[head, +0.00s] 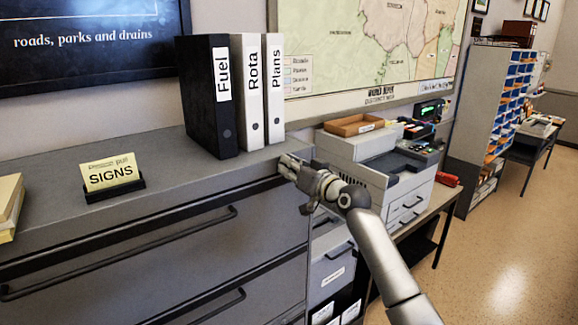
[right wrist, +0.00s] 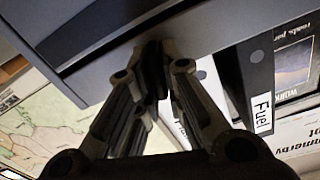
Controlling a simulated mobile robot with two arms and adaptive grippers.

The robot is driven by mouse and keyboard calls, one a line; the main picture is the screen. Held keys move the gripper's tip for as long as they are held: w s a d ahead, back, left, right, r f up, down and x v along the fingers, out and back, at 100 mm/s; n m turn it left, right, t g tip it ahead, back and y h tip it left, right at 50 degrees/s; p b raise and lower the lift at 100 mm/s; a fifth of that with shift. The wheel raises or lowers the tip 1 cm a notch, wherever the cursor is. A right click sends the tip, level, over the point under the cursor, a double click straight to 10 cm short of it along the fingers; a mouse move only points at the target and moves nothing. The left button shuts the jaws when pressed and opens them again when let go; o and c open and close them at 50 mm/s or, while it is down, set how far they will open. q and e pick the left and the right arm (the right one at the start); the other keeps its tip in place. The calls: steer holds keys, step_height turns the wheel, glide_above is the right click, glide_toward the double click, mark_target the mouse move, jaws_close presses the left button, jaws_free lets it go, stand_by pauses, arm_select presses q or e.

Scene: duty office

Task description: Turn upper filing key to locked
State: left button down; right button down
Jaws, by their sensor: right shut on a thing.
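The wide grey filing cabinet (head: 150,245) fills the left and middle of the head view, with long dark bar handles on its drawers. My right gripper (head: 287,166) is at the cabinet's upper right front corner, at the height of its top edge. In the right wrist view my gripper (right wrist: 152,50) has its fingers closed together on a small dark thing against the grey cabinet face (right wrist: 100,35). This thing is likely the upper filing key, but the fingers hide most of it. Its turn angle cannot be read. My left gripper is not in view.
Black Fuel (head: 206,120), white Rota (head: 246,105) and white Plans (head: 273,85) binders stand on the cabinet top, close behind my gripper. A printer (head: 400,180) stands right; open floor (head: 500,240) lies beyond.

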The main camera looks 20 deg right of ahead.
steer(key=m, duration=0.3)
steer(key=shift+d+m+p, duration=0.15)
steer(key=shift+m+p, duration=0.2)
steer(key=shift+m, duration=0.05)
steer(key=m, duration=0.1)
steer(key=m+p, duration=0.1)
steer(key=m, duration=0.1)
steer(key=shift+w+d+f+m, duration=0.1)
steer(key=shift+f+m, duration=0.05)
steer(key=shift+m, duration=0.15)
steer(key=m+p, duration=0.1)
steer(key=m, duration=0.2)
steer(key=shift+f+m+p, duration=0.1)
steer(key=shift+m+p, duration=0.2)
steer(key=shift+m, duration=0.1)
steer(key=shift+d+f+m+p, duration=0.15)
steer(key=shift+m+p, duration=0.15)
steer(key=shift+m, duration=0.6)
steer(key=shift+a+f+m+p, duration=0.15)
steer(key=shift+m+p, duration=0.15)
steer(key=shift+m, duration=0.6)
steer(key=shift+d, duration=0.1)
steer(key=c, duration=1.5)
jaws_free()
steer(key=shift+c, duration=0.2)
steer(key=v, duration=1.2)
